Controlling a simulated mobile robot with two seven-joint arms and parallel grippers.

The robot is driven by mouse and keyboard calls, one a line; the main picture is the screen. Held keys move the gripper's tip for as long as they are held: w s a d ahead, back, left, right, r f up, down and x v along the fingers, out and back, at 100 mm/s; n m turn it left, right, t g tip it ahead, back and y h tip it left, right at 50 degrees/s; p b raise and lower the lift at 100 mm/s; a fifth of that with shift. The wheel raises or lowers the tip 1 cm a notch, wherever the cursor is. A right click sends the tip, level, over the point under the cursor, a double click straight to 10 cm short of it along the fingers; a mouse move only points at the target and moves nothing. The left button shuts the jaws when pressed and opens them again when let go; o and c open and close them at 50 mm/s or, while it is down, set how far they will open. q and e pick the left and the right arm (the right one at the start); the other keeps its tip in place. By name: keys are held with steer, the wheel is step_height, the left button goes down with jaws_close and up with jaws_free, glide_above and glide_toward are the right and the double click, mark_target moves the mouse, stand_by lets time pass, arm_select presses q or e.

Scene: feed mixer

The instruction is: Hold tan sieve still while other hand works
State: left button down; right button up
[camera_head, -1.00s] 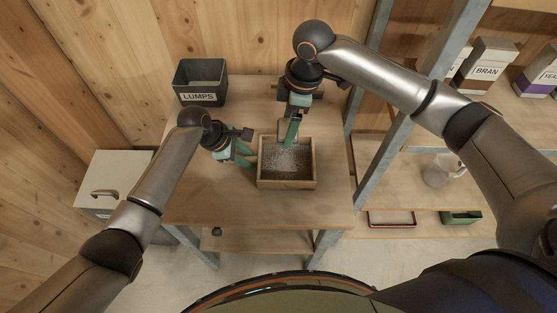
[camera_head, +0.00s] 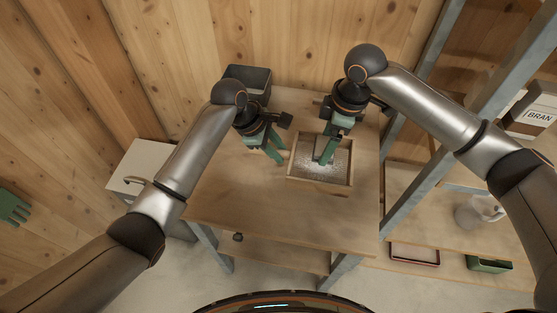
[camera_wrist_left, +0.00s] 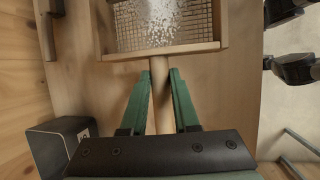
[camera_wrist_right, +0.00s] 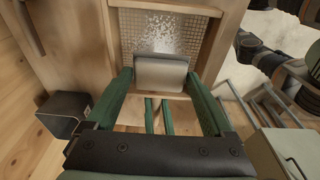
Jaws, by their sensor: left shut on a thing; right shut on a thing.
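The tan sieve (camera_head: 351,172) is a wooden-framed tray with wire mesh and pale grains on it, on the table. It also shows in the left wrist view (camera_wrist_left: 190,49) and the right wrist view (camera_wrist_right: 220,55). My left gripper (camera_head: 281,157) is left of the frame, shut on the sieve's wooden handle (camera_wrist_left: 159,70). My right gripper (camera_head: 325,157) points down over the mesh, shut on a grey flat-faced scraper (camera_wrist_right: 160,73). The scraper's lower edge is at the grains; whether it touches the mesh is unclear.
A dark bin (camera_head: 250,75) stands at the table's back left. The table (camera_head: 235,190) is bare in front of the sieve. A metal-posted shelf (camera_head: 410,135) with a BRAN box (camera_head: 530,115) and a pale jug (camera_head: 476,211) stands right. A grey cabinet (camera_head: 135,165) is left.

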arm_select(q)
steer(key=shift+r, duration=0.95)
steer(key=shift+f, duration=0.15)
